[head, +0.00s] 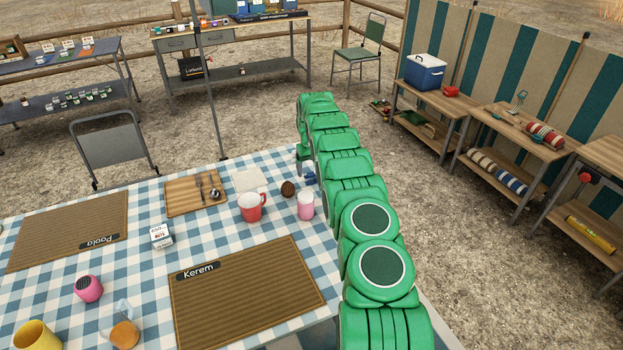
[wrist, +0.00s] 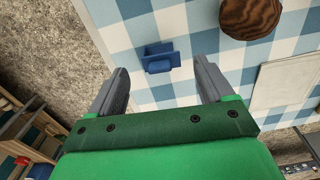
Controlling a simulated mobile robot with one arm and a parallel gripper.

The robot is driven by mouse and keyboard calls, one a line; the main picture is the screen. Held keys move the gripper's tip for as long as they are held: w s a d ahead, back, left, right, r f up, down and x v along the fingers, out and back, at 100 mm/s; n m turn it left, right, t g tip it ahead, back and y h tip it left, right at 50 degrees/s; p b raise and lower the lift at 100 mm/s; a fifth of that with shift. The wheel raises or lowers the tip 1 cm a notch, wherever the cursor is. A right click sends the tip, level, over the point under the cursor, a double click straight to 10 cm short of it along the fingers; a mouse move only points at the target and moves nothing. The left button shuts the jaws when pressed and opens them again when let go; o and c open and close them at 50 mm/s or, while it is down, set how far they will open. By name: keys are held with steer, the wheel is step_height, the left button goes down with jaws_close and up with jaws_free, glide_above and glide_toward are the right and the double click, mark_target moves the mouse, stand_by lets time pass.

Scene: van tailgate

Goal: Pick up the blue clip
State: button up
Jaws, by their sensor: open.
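The blue clip (wrist: 158,58) lies on the blue-and-white checked tablecloth, near the table's edge. In the wrist view it shows between and just beyond the fingertips, apart from both. In the head view the clip (head: 309,177) is a small blue shape beside my arm, partly hidden by it. My gripper (wrist: 164,75) is open and empty, its two grey fingers on either side of the clip's line. In the head view my gripper (head: 299,165) is above the table's far right corner, mostly behind my green arm.
A white napkin (head: 249,179) lies farther left. Gravel ground lies beyond the table edge.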

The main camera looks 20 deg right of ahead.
steer(key=shift+a+f, duration=0.1)
steer(key=shift+f, duration=1.25)
steer(key=c, duration=1.1)
steer(key=shift+r, duration=1.5)
steer(key=shift+s+a+r, duration=0.65)
steer(key=shift+s+r, duration=1)
steer(key=shift+s, duration=0.6)
steer(key=shift+s+a+r, duration=0.65)
steer(key=shift+s+r, duration=1.05)
steer(key=shift+s, duration=0.5)
steer(key=shift+s+a+r, duration=0.65)
steer(key=shift+s+r, duration=1)
steer(key=shift+s, duration=0.6)
